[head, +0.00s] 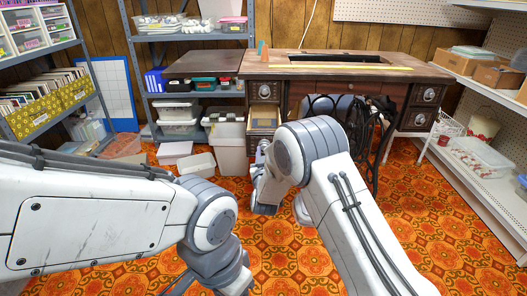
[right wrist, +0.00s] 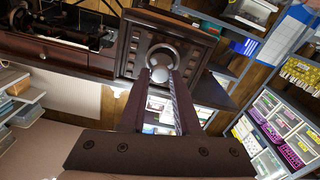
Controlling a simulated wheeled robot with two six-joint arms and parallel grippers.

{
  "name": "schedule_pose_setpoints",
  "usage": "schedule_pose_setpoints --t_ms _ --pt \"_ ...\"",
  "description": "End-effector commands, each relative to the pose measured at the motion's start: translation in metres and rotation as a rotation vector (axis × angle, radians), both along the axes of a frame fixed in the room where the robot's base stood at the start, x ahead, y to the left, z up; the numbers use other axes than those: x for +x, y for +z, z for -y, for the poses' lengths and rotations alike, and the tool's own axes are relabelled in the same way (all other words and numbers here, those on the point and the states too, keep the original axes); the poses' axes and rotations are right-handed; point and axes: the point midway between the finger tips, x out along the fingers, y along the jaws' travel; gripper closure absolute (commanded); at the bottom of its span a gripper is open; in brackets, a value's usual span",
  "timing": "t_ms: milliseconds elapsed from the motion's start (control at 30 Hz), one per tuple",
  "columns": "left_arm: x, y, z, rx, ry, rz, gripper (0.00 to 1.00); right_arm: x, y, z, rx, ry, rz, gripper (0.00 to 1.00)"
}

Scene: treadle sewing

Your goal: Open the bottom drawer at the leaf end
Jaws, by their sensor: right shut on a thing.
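The dark wooden treadle sewing table (head: 345,72) stands at the back, its leaf (head: 205,65) at the left end. In its left drawer stack, one drawer (head: 263,117) stands open with a pale interior. The front below it is partly hidden by my right arm. In the right wrist view a carved drawer front (right wrist: 133,52) with a round metal pull (right wrist: 165,52) fills the upper middle. My right gripper (right wrist: 161,80) is shut on this pull. My left gripper (head: 235,280) is low at the bottom edge, its fingers unclear.
A white bin (head: 228,150) and pale boxes (head: 198,165) stand on the floor left of the drawers. Shelving lines the left and right. The patterned carpet (head: 450,230) is clear at the right front.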

Motion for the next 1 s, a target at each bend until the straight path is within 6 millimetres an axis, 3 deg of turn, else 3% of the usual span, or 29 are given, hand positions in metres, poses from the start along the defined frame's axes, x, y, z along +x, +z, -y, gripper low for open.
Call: schedule_pose_setpoints --t_ms 267,300,333,367,733,1000 --pt "0.0 0.0 0.0 0.0 0.0 0.0 0.5 0.001 -0.001 0.0 0.002 -0.012 -0.002 1.0" --pt "0.0 0.0 0.0 0.0 0.0 0.0 0.5 0.001 -0.001 -0.001 0.003 -0.012 -0.002 0.54" --pt "0.0 0.0 0.0 0.0 0.0 0.0 0.5 0.001 -0.001 -0.001 0.003 -0.011 -0.002 0.42" --pt "0.0 0.0 0.0 0.0 0.0 0.0 0.5 0.001 -0.001 -0.002 0.003 -0.009 -0.001 0.39" --pt "0.0 0.003 0.0 0.0 0.0 0.0 0.5 -0.003 0.0 -0.006 0.002 -0.002 -0.002 0.39" --pt "0.0 0.022 0.0 0.0 0.0 0.0 0.5 -0.05 0.003 -0.005 0.0 -0.002 -0.004 0.39"
